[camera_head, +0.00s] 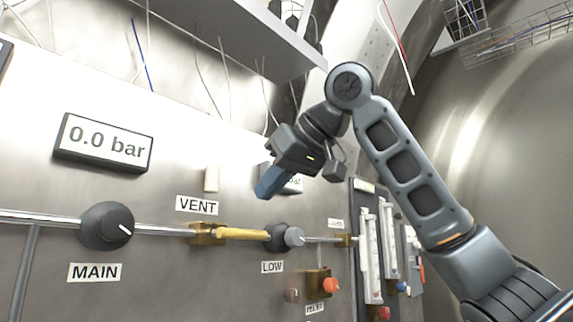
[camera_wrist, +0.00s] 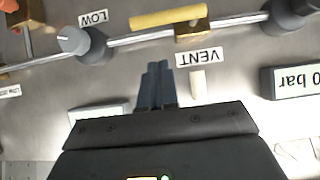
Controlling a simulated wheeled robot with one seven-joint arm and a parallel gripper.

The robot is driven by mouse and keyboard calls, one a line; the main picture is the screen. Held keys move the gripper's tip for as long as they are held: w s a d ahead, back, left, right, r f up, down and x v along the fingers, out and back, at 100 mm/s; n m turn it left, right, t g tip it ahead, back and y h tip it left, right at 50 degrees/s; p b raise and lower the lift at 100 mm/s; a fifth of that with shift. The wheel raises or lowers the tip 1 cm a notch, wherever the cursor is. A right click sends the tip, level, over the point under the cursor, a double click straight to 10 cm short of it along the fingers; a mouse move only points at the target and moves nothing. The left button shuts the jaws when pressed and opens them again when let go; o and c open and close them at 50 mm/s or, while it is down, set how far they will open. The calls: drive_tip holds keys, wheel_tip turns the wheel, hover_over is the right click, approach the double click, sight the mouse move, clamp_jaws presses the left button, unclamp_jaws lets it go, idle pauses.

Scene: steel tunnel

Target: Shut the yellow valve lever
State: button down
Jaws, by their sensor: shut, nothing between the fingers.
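The yellow valve lever (camera_head: 242,234) sits on a brass valve body (camera_head: 205,234) under the VENT label (camera_head: 197,205) in the head view. It points right from the body, about in line with the steel pipe. In the wrist view, which is upside down, the lever (camera_wrist: 168,17) lies near the top beside the brass body (camera_wrist: 193,33). My gripper (camera_head: 268,187) is shut and empty, up and to the right of the lever, and apart from it. Its fingers (camera_wrist: 158,70) point toward the panel in the wrist view and hide part of it.
A black MAIN knob (camera_head: 107,226) is on the pipe at left, and a LOW knob (camera_head: 284,238) is close to the lever's tip. A 0.0 bar display (camera_head: 103,144) is above. An overhead box (camera_head: 250,35) with loose wires hangs over the panel. An orange knob (camera_head: 330,285) is lower right.

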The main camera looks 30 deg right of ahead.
sight(240, 234)
drive_tip(key=shift+w+a+f, duration=0.1)
drive_tip(key=shift+w+f, duration=0.2)
drive_tip(key=shift+f, duration=0.5)
drive_tip(key=shift+w+a+f, duration=0.15)
drive_tip(key=shift+w+f, duration=0.2)
drive_tip(key=shift+f, duration=0.4)
drive_tip(key=shift+w+a+f, duration=0.1)
drive_tip(key=shift+w+f, duration=0.2)
drive_tip(key=shift+f, duration=0.5)
